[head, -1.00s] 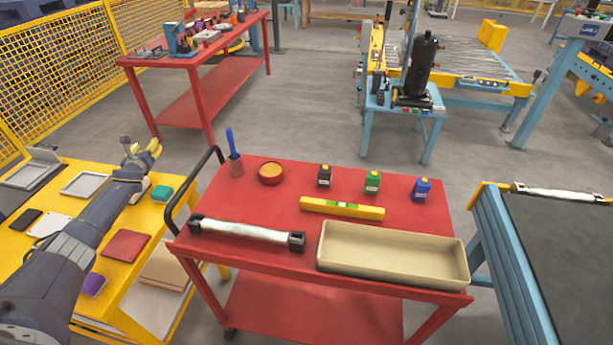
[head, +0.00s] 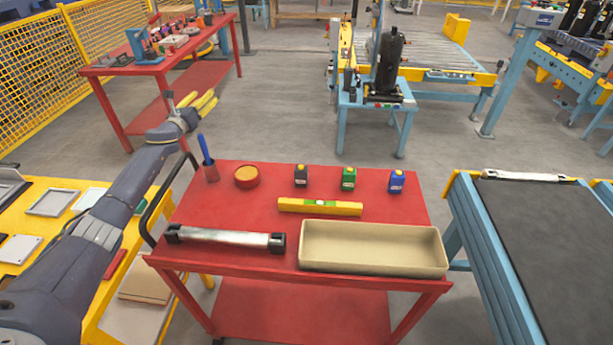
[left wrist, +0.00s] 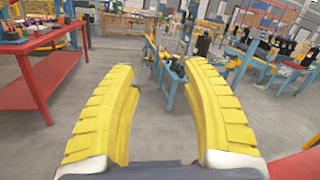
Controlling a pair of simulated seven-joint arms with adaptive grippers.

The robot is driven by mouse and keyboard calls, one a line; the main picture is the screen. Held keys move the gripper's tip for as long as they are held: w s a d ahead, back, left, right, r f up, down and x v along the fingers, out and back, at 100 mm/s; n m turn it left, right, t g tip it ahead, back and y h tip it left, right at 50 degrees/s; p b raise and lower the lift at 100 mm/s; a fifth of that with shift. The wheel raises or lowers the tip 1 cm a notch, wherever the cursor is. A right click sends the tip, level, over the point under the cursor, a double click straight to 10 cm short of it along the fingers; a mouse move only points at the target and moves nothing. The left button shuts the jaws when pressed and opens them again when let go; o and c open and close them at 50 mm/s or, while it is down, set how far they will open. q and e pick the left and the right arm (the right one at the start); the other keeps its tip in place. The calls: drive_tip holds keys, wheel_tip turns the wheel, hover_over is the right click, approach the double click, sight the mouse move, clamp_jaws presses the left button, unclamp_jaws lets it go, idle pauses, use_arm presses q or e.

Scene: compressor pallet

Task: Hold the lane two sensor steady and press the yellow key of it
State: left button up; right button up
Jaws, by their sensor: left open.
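Three small sensors with yellow tops stand upright in a row on the red cart (head: 245,215): a black one (head: 301,177), a green one (head: 349,179) and a blue one (head: 397,182). No lane numbers can be read on them, so I cannot tell which is lane two. My left gripper (head: 204,100) is raised beyond the cart's far left corner, away from the sensors. In the left wrist view its yellow fingers (left wrist: 162,110) are wide apart with nothing between them. My right gripper is not in view.
The cart also holds a yellow level (head: 320,207), a beige tray (head: 372,268), a silver bar with black ends (head: 225,239), a round tin (head: 247,177) and a blue-handled tool (head: 207,155). A conveyor (head: 540,240) stands at the right.

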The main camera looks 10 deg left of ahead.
use_arm(q)
drive_tip(key=d+r+m+g+h, duration=0.1)
drive_tip(key=d+m+h, duration=0.3)
drive_tip(key=d, duration=0.5)
drive_tip(key=m+g+h, duration=0.5)
drive_tip(key=m+g, duration=0.7)
drive_tip(key=g, duration=0.2)
approach(298, 176)
drive_tip(key=w, duration=0.1)
drive_tip(key=w+f, duration=0.1)
drive_tip(key=shift+w+a, duration=0.3)
drive_tip(key=shift+a, duration=0.05)
drive_tip(key=shift+s+d+f+g, duration=0.25)
drive_tip(key=shift+f+g, duration=0.05)
drive_tip(key=shift+x, duration=4.8)
drive_tip(key=shift+d, duration=0.15)
drive_tip(key=shift+c, duration=0.2)
drive_tip(key=c, duration=0.7)
